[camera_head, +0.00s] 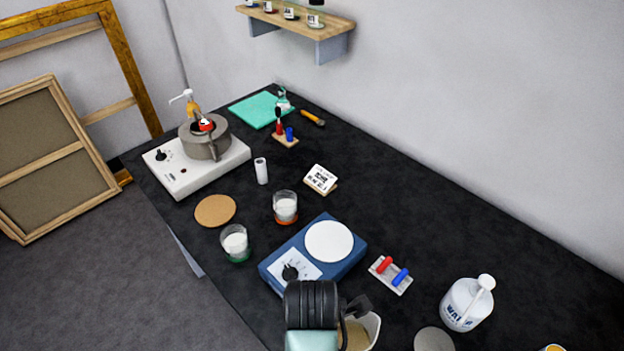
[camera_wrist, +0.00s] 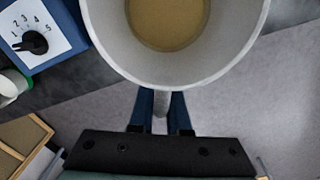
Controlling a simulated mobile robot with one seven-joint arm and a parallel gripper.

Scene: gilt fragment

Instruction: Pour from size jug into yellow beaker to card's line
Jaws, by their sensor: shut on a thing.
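My gripper (camera_wrist: 162,103) is shut on the handle of a pale jug, the size jug (camera_wrist: 178,74). The jug holds tan liquid and looks about upright in the wrist view. In the head view the jug (camera_head: 372,331) shows at the bottom, partly hidden by my wrist. The card (camera_head: 320,178) stands on a small wooden holder behind the blue device; its print is too small to read. Two beakers with white contents stand left of the device, one with an orange-red base (camera_head: 285,208), one with a green base (camera_head: 235,244). A sliver of yellow (camera_head: 553,348) shows at the bottom edge; I cannot tell whether it is the yellow beaker.
The blue device (camera_head: 312,255) with a white round plate and dial is beside the jug. A rack with red and blue pieces (camera_head: 391,275), a grey disc (camera_head: 434,340) and a white bottle (camera_head: 466,304) stand to the right. A hotplate (camera_head: 196,166) is at back left.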

